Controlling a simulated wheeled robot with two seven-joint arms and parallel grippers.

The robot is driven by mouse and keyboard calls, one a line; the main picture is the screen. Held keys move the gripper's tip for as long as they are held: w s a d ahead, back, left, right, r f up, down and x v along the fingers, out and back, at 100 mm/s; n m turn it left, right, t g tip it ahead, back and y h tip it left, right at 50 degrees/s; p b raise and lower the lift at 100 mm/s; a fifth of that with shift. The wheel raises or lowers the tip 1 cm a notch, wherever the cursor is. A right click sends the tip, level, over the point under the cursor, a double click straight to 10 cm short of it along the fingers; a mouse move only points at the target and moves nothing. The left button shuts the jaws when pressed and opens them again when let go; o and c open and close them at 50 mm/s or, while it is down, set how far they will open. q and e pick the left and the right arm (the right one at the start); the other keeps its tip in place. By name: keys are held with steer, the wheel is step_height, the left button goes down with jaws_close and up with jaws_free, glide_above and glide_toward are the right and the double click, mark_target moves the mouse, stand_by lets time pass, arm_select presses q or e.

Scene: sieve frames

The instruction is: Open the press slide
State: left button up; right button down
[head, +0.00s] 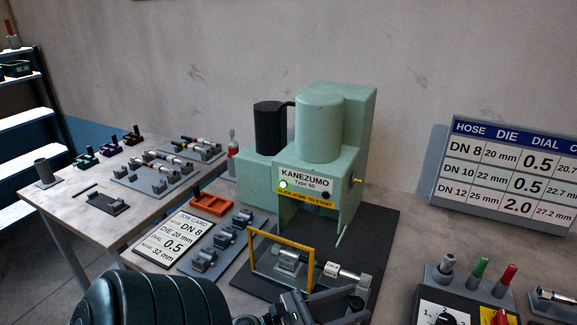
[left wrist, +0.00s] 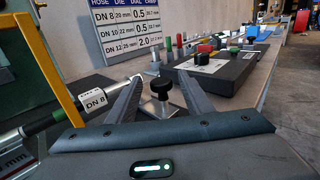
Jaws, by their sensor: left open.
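The green press (head: 320,130) stands on a dark mat, with a yellow guard frame (head: 283,235) at its front. A small black knob (head: 357,302) stands at the front right of the press. In the left wrist view the black knob (left wrist: 163,88) sits on a stem above a metal block (left wrist: 160,107). My left gripper (head: 350,304) is open, its two fingers (left wrist: 160,84) on either side of the knob. I cannot tell whether either finger touches it. My right gripper is not in view.
A hose labelled DN 8 (left wrist: 94,100) lies close to the left finger. The job card (head: 172,238) and a grey die rack (head: 222,245) lie left of the press. A die chart (head: 505,175) stands behind.

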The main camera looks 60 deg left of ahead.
arm_select(q)
steer(key=b+v, duration=0.2)
steer(key=v, duration=0.2)
steer(key=b+v, duration=0.1)
steer(key=v, duration=0.3)
steer(key=b+v, duration=0.2)
steer(key=v, duration=0.1)
steer(key=shift+s+a+f+b, duration=0.15)
steer(key=shift+s+f+b, duration=0.2)
steer(key=shift+s, duration=0.05)
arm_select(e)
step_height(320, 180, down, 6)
arm_select(q)
steer(key=v, duration=0.2)
steer(key=shift+s+r+b, duration=0.25)
steer(key=shift+r+b, duration=0.05)
steer(key=shift+b, duration=0.1)
steer(key=shift+s+a+r, duration=0.1)
steer(key=shift+s, duration=0.35)
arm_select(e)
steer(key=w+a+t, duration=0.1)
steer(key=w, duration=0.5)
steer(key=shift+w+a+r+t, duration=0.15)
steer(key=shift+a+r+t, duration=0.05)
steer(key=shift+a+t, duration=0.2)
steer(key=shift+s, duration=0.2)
